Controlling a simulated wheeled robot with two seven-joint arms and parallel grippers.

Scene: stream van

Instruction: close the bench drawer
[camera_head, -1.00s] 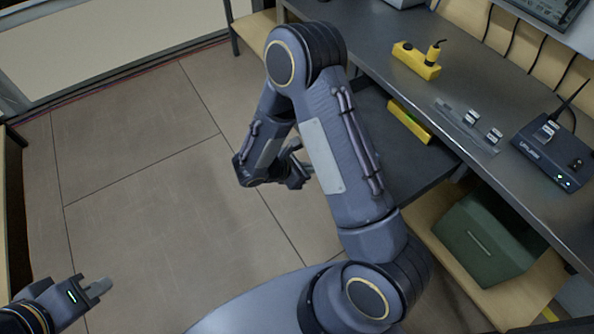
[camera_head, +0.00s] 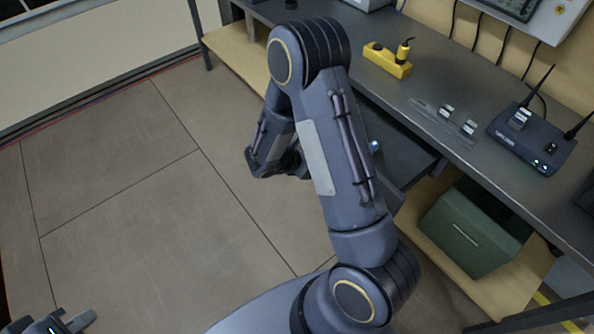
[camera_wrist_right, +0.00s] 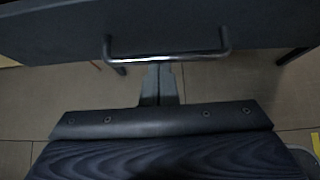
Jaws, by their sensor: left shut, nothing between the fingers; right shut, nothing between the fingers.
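The bench drawer (camera_head: 405,158) sticks out partway from under the bench top (camera_head: 450,130) in the head view, partly hidden by my right arm. In the right wrist view the dark drawer front (camera_wrist_right: 60,35) fills the top, with its metal bar handle (camera_wrist_right: 165,56) across the middle. My right gripper (camera_wrist_right: 158,72) is shut and empty, its fingertips close to the drawer front, just under the handle. I cannot tell whether they touch it. My left gripper (camera_head: 78,322) is shut and empty, low over the floor at the bottom left, partly cut off.
On the bench top stand a yellow device (camera_head: 387,60), small grey parts on a strip (camera_head: 445,120) and a black router with antennas (camera_head: 532,138). A green box (camera_head: 475,228) sits on the wooden shelf (camera_head: 440,245) below. The floor on the left is clear.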

